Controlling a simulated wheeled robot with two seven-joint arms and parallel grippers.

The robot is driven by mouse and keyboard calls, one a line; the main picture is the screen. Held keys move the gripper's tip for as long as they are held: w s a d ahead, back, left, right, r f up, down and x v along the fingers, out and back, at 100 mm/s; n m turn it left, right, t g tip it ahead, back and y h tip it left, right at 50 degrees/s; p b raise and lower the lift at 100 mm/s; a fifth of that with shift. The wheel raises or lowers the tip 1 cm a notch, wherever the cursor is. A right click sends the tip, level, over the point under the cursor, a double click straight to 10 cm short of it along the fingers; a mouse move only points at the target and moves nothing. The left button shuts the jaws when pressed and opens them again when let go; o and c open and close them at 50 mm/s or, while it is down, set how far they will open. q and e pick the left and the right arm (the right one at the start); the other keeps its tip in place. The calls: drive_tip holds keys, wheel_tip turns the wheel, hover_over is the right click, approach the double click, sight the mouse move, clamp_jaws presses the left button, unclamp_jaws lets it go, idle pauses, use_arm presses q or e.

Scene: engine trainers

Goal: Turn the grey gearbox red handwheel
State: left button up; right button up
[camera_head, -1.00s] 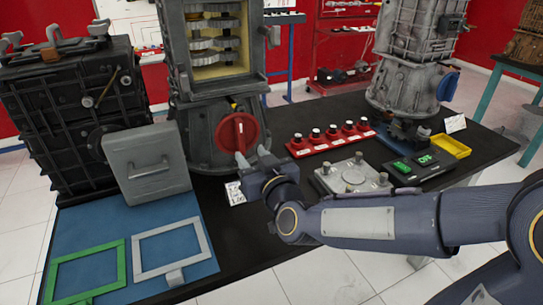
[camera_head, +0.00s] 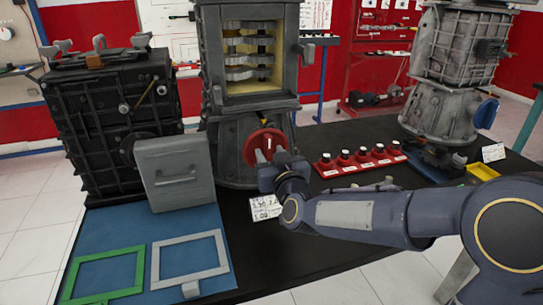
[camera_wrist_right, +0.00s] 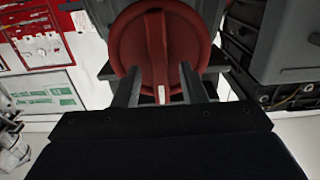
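The red handwheel (camera_head: 262,139) sits low on the front of the grey gearbox (camera_head: 228,152), which has an open window showing gears. In the right wrist view the handwheel (camera_wrist_right: 190,45) faces me, with a raised bar (camera_wrist_right: 157,50) across its middle and a pale mark at the bar's lower end. My right gripper (camera_head: 272,160) is at the wheel's front and hides its lower part. In the wrist view its two fingers (camera_wrist_right: 158,88) stand apart, one on each side of the bar, with gaps visible. I cannot tell whether they touch the wheel face. My left gripper is not in view.
A black gearbox (camera_head: 100,110) and a grey panel with a handle (camera_head: 175,178) stand left. Green (camera_head: 82,276) and grey (camera_head: 155,265) frames lie on a blue mat (camera_head: 100,228). A row of red-based knobs (camera_head: 360,163) is right of the wheel.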

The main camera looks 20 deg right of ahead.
clamp_jaws()
drive_tip(key=m+b, duration=0.3)
drive_tip(key=m, duration=0.1)
drive_tip(key=shift+d+f, duration=0.25)
drive_tip(key=shift+d+f+m+b, duration=0.15)
drive_tip(key=shift+m+b, duration=1.65)
drive_tip(key=shift+m, duration=0.95)
drive_tip(key=shift+f+m+b, duration=0.15)
drive_tip(key=shift+m+b, duration=1.65)
drive_tip(key=shift+m, duration=1)
drive_tip(key=shift+d+f+m+b, duration=0.15)
drive_tip(key=shift+m+b, duration=1.65)
drive_tip(key=shift+m, duration=0.95)
